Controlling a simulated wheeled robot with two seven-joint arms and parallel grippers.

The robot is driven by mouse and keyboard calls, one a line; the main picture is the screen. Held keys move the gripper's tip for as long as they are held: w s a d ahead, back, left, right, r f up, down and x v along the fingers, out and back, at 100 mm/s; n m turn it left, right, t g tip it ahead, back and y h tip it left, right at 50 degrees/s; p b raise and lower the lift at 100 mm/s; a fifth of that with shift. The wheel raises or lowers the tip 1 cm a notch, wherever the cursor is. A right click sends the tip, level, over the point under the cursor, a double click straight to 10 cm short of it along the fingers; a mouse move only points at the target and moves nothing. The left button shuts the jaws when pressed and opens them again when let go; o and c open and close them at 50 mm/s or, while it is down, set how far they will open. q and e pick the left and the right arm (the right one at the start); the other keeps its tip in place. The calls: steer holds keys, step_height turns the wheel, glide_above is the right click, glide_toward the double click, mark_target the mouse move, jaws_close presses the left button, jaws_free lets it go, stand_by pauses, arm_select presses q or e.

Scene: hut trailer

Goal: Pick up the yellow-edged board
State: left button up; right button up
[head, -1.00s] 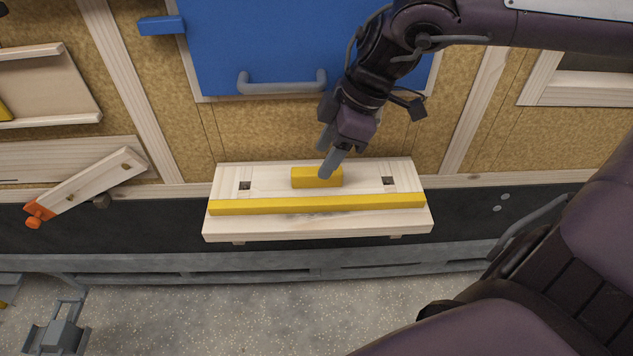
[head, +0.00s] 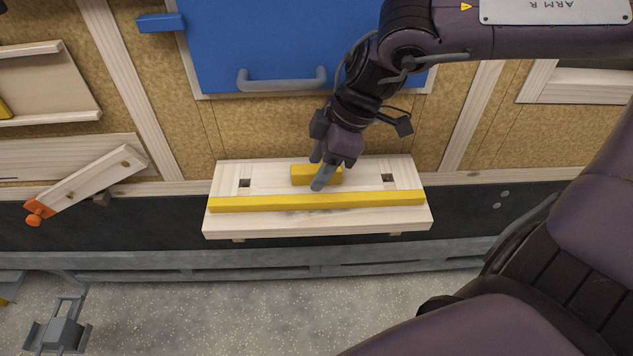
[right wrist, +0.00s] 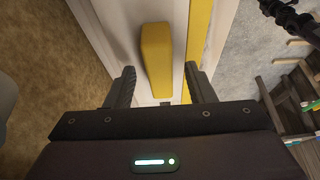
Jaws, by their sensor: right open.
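The yellow-edged board (head: 270,180) is pale wood and lies on a pale wooden ledge (head: 320,222) against the wall. A yellow strip runs along its near edge, and two square dark holes sit near its ends. A yellow block (head: 301,174) is on its middle; it also shows in the right wrist view (right wrist: 155,55). My right gripper (head: 317,172) is open, its fingers on either side of the block's line. In the right wrist view the gripper (right wrist: 161,82) has the block's near end between its fingers, with gaps showing. Contact cannot be told. My left gripper is not in view.
A blue panel (head: 260,40) with a grey handle (head: 282,85) is above the ledge. A slanted wooden piece with an orange end (head: 38,211) is at the left. My purple body parts fill the lower right. Speckled floor (head: 250,315) lies below.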

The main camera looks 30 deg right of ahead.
stand_by(0.3)
jaws_close()
stand_by(0.3)
